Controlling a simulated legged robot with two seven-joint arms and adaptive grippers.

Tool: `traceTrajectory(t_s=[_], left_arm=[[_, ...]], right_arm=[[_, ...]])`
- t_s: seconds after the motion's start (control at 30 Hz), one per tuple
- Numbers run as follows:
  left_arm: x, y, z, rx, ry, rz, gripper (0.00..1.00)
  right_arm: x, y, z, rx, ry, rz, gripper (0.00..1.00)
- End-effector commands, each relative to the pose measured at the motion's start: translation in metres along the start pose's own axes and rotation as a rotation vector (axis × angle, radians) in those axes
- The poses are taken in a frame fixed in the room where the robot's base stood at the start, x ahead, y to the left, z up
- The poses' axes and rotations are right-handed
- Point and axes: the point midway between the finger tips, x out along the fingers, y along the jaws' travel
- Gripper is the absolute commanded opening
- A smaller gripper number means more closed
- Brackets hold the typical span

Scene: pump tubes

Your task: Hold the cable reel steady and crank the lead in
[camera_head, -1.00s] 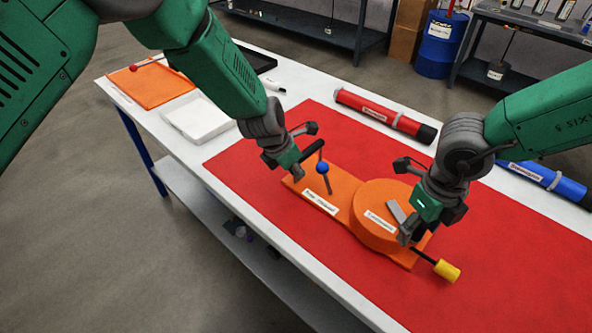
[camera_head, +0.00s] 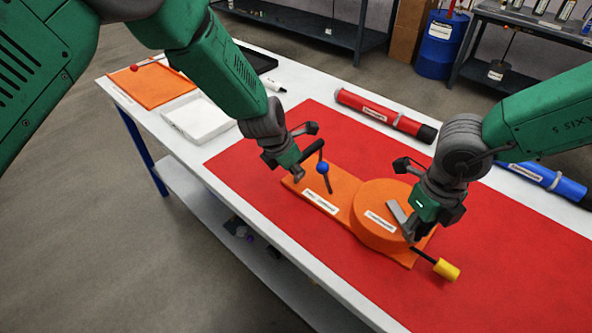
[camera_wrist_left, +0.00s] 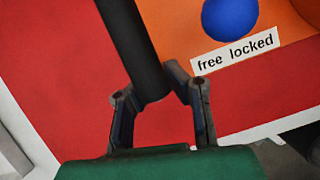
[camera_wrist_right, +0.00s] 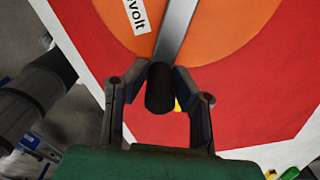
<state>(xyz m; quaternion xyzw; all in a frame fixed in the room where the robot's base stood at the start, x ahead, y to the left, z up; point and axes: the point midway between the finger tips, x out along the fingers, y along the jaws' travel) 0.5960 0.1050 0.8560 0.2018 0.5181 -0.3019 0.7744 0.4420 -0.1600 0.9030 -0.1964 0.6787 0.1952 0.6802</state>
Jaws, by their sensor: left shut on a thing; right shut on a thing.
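The orange cable reel (camera_head: 365,243) lies on a red mat, with a flat base and a round drum (camera_head: 380,197). A yellow-ended lead (camera_head: 447,271) sticks out at its right end. A blue ball lever (camera_head: 323,168) stands on the base near a label reading "free locked" (camera_wrist_left: 235,53). My left gripper (camera_head: 300,164) is shut on the black handle (camera_head: 312,147) at the reel's left end; the handle runs between its fingers in the left wrist view (camera_wrist_left: 148,65). My right gripper (camera_head: 407,207) is shut on the black knob (camera_wrist_right: 159,90) of the grey crank (camera_wrist_right: 176,28) over the drum.
A red tube (camera_head: 380,112) and a blue tube (camera_head: 550,180) lie behind the reel. A white tray (camera_head: 195,120) and an orange tray (camera_head: 150,86) are at the far left. The red mat (camera_head: 500,290) is clear at the front right.

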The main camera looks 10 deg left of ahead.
Motion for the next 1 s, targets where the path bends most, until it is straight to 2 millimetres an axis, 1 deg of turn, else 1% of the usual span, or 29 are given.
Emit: traceTrajectory(t_s=[0.03,0.2,0.57,0.8,1.0], left_arm=[[0.000,-0.001,0.001,0.001,-0.002,-0.001,0.00],[0.000,-0.001,0.002,0.001,-0.003,-0.001,0.00],[-0.001,-0.001,0.002,0.001,-0.004,-0.001,0.00],[-0.001,-0.002,0.002,0.001,-0.004,-0.001,0.00],[-0.001,-0.001,0.002,0.001,-0.004,-0.001,0.00]], right_arm=[[0.003,0.004,-0.002,0.020,0.005,0.004,0.00],[0.003,0.011,-0.001,0.098,0.006,0.005,0.00],[0.003,0.014,-0.002,0.119,0.007,0.006,0.00],[0.003,0.023,0.001,0.232,0.009,0.005,0.00],[0.003,0.024,0.001,0.252,0.009,0.005,0.00]])
